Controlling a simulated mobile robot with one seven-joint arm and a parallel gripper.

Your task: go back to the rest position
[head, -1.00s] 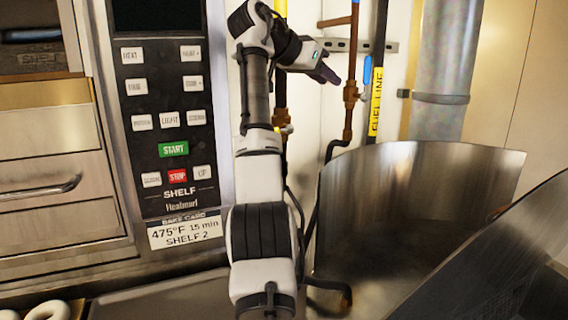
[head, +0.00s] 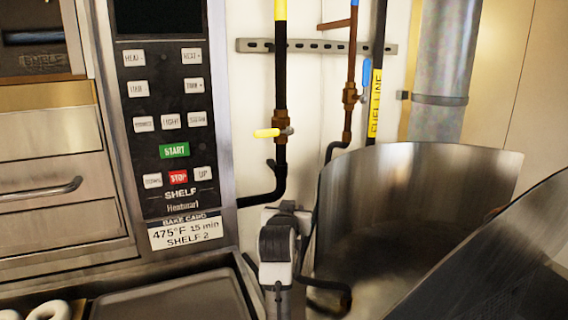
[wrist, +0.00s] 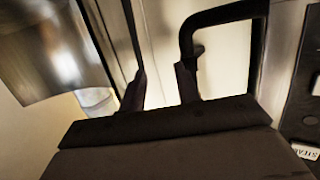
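My gripper (wrist: 162,86) shows in the wrist view with its two dark fingers apart and nothing between them. It is not visible in the head view, where only my folded arm (head: 281,255) shows low in the middle, in front of the wall. In the wrist view a black pipe (wrist: 190,35) lies beyond the fingers.
The steel kettle (head: 400,215) stands at the right. The oven control panel (head: 165,120) is at the left, above a dark tray (head: 175,300) and pale bagels (head: 50,310). A yellow-handled valve (head: 267,133) and a blue-handled valve (head: 367,75) sit on wall pipes.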

